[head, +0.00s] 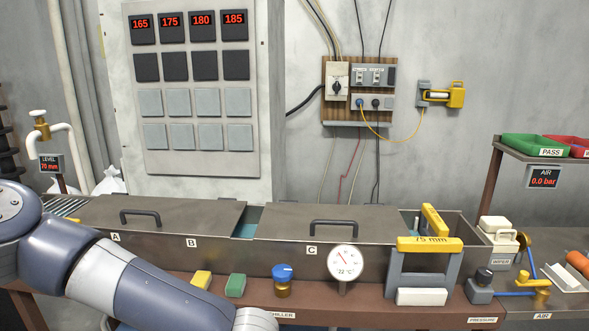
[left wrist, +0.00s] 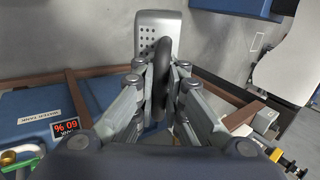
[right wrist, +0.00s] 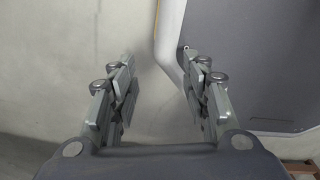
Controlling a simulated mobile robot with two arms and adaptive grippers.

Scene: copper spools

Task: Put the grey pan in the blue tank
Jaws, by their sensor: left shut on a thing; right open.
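The grey pan (left wrist: 158,36) shows in the left wrist view as a light grey body with small holes and a dark loop handle. My left gripper (left wrist: 162,72) is shut on that handle. The pan is held off any visible surface, in front of the grey wall. A blue tank (left wrist: 28,112) with a white label and a red display is at the left of that view, apart from the pan. My right gripper (right wrist: 158,88) is open and empty, facing a pale wall. Neither gripper shows in the head view, where only my left arm is seen.
In the head view a long metal trough (head: 215,255) with two lids (head: 150,217) lies across the bench. A dial gauge (head: 345,262) and a yellow-and-grey frame (head: 430,246) stand in front of it. A brown rail (left wrist: 80,78) runs behind the blue tank.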

